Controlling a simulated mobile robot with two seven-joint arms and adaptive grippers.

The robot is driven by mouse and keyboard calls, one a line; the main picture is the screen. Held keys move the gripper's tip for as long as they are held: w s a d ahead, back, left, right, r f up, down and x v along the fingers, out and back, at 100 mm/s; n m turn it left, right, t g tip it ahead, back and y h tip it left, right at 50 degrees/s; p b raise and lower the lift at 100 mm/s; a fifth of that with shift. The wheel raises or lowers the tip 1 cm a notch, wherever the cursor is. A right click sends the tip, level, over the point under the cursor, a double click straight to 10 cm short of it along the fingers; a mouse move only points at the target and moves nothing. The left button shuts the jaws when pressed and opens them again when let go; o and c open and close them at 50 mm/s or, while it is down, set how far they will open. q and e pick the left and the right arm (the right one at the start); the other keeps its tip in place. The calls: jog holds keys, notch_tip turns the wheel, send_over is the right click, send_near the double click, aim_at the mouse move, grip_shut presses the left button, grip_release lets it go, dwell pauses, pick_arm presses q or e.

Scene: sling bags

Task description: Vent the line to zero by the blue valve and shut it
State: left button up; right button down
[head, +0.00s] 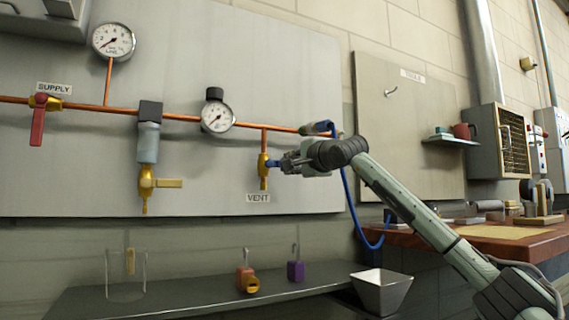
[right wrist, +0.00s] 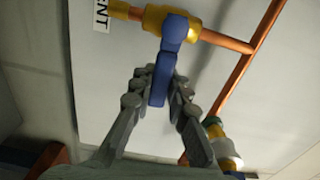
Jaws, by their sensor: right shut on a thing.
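The blue valve (head: 264,172) is a brass body on a short copper drop above the VENT label (head: 258,198). Its blue handle (right wrist: 164,65) sits between the fingers of my right gripper (head: 287,163) in the right wrist view. The gripper (right wrist: 162,82) is shut on this handle. The handle stands crosswise to its pipe. The round line gauge (head: 217,117) sits on the copper line left of the vent; its needle is too small to read surely. My left gripper is not in view.
A red-handled SUPPLY valve (head: 39,118) and a larger gauge (head: 113,41) are at the left. A blue hose (head: 349,195) hangs behind my right arm. The shelf (head: 190,295) below holds padlocks (head: 295,270) and a clear container (head: 126,278). A metal bin (head: 381,291) stands at right.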

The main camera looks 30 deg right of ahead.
jog(key=shift+f+m, duration=0.3)
jog(key=shift+m, duration=0.1)
jog(key=c, duration=1.4)
grip_release()
jog(key=shift+c, duration=0.2)
jog(key=shift+r, duration=0.1)
jog(key=s, duration=1.2)
